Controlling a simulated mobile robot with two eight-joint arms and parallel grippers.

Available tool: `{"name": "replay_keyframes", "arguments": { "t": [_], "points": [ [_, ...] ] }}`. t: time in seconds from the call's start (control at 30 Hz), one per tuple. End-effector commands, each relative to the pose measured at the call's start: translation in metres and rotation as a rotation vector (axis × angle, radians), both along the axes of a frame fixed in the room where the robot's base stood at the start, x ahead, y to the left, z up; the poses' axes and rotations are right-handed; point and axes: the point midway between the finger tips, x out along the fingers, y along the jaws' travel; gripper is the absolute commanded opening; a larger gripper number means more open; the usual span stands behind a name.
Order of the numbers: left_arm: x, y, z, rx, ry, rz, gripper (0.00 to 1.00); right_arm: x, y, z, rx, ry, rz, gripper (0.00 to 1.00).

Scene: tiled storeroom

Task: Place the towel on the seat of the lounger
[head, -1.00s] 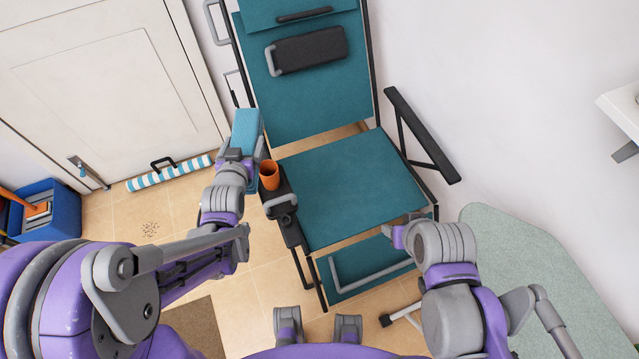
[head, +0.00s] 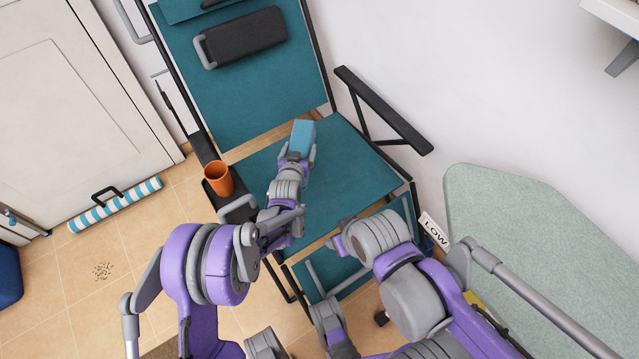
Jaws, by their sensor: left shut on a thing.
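The towel (head: 303,137) is a small light-blue folded block. My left gripper (head: 297,155) is shut on its near end and holds it over the seat (head: 345,165) of the teal lounger. I cannot tell whether the towel touches the seat. The lounger's teal backrest (head: 245,85) rises behind, with a dark headrest cushion (head: 247,38) on it. My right gripper (head: 335,240) is near the seat's front edge, low and to the right. Its fingers are mostly hidden by its wrist.
An orange cup (head: 218,178) stands on the lounger's left armrest. The black right armrest (head: 385,112) sticks out beside the wall. A pale green board (head: 540,225) is at the right. A striped roll (head: 115,205) lies by the door (head: 70,110).

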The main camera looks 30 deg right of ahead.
Motion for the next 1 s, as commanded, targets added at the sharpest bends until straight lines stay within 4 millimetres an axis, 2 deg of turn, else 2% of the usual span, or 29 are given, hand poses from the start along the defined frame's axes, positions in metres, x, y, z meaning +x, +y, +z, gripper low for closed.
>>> {"name": "replay_keyframes", "arguments": {
  "t": [0.03,0.1,0.3,0.53,0.77,1.0],
  "points": [
    [-0.002,-0.015,-0.021,-0.002,0.001,-0.019,0.21,0.001,0.0,-0.013,0.0,0.005,0.0,0.55],
    [-0.003,-0.031,-0.035,-0.003,0.001,-0.041,0.21,0.001,0.0,-0.021,0.0,0.007,0.0,0.55],
    [-0.006,-0.051,-0.058,-0.003,-0.001,-0.07,0.21,0.002,0.0,-0.031,0.0,0.011,0.0,0.55],
    [-0.006,-0.051,-0.1,-0.003,-0.002,-0.071,0.21,0.002,0.0,-0.041,0.0,0.014,0.0,0.55],
    [-0.006,-0.051,-0.119,-0.003,-0.002,-0.071,0.21,0.003,0.0,-0.045,0.0,0.016,0.0,0.55],
    [-0.006,-0.051,-0.15,-0.003,-0.002,-0.071,0.21,0.003,0.0,-0.053,0.0,0.018,0.0,0.55]
  ]
}}
